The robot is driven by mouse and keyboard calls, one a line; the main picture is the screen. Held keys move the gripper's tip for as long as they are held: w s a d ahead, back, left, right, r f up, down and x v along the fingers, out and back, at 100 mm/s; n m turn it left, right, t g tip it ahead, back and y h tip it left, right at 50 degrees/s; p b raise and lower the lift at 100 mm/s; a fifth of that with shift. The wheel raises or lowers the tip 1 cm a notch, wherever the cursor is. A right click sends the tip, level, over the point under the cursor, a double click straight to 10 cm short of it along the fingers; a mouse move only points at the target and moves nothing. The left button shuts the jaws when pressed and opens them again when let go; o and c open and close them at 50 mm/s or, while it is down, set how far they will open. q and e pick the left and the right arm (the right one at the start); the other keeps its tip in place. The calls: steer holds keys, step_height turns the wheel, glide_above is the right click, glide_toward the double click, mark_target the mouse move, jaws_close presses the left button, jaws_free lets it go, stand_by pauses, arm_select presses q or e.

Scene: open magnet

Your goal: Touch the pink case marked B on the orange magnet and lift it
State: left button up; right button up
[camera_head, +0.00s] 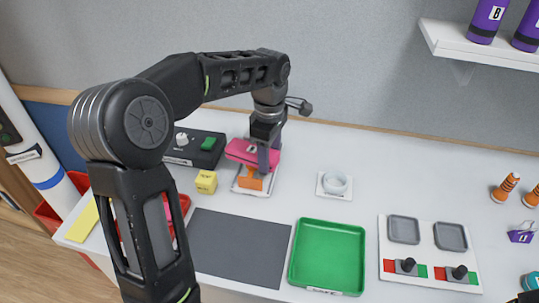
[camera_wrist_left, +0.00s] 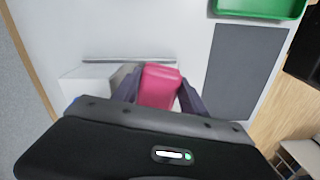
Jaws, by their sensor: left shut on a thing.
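Whether the case touches the magnet is hidden in part by the fingers.
A dark grey mat (camera_head: 238,243) and green tray (camera_head: 328,256) lie in front. A white ring (camera_head: 335,183) on a plate and a switch panel (camera_head: 428,250) stand to the right.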

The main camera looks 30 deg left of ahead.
arm_select(q)
steer(key=shift+r+p, duration=0.75)
steer(key=shift+r, duration=0.35)
stand_by(1.1)
steer(key=shift+r+p, duration=1.75)
steer(key=shift+r, duration=0.45)
steer(key=shift+r+p, duration=0.3)
steer(key=shift+r, duration=0.65)
